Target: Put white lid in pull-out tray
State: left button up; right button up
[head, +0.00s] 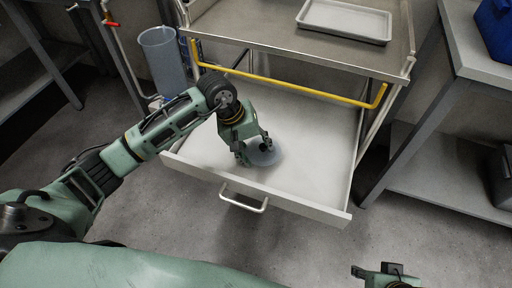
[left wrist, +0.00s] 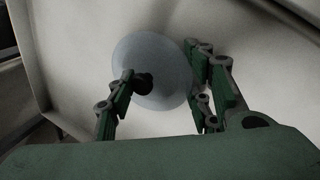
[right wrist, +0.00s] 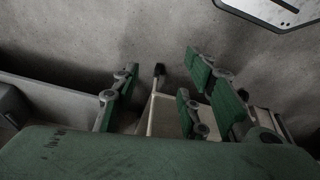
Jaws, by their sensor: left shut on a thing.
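The round, pale lid (head: 266,156) is at my left gripper (head: 255,150), inside the open pull-out tray (head: 310,140) under the cart. In the left wrist view the lid (left wrist: 150,62) shows as a translucent whitish disc between the fingers of my left gripper (left wrist: 165,88), which are shut on it. The lid is over the tray floor; I cannot tell whether it touches it. The tray's front panel with its handle (head: 244,201) faces me. My right gripper (right wrist: 165,85) has its fingers apart and holds nothing visible.
A yellow bar (head: 300,85) runs across the cart above the tray. A metal tray (head: 345,20) lies on the cart top. A bluish bin (head: 163,58) stands behind at the left, and a table (head: 440,170) with a lower shelf stands at the right.

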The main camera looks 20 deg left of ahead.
pick_arm(q)
jog(key=shift+f, duration=0.3)
jog(key=shift+r, duration=0.1)
jog(key=o, duration=0.7)
jog(key=shift+o, duration=1.4)
pick_arm(e)
jog(key=shift+s+d+r, duration=0.1)
jog(key=shift+s+r, duration=0.05)
jog(key=shift+r, duration=0.1)
pick_arm(q)
jog(key=shift+r+p, duration=0.35)
jog(key=shift+r, duration=0.05)
jog(key=p+v, duration=0.2)
jog(key=v, duration=1)
jog(key=shift+r, duration=0.2)
pick_arm(e)
jog(key=x, duration=0.6)
jog(key=shift+f, duration=0.4)
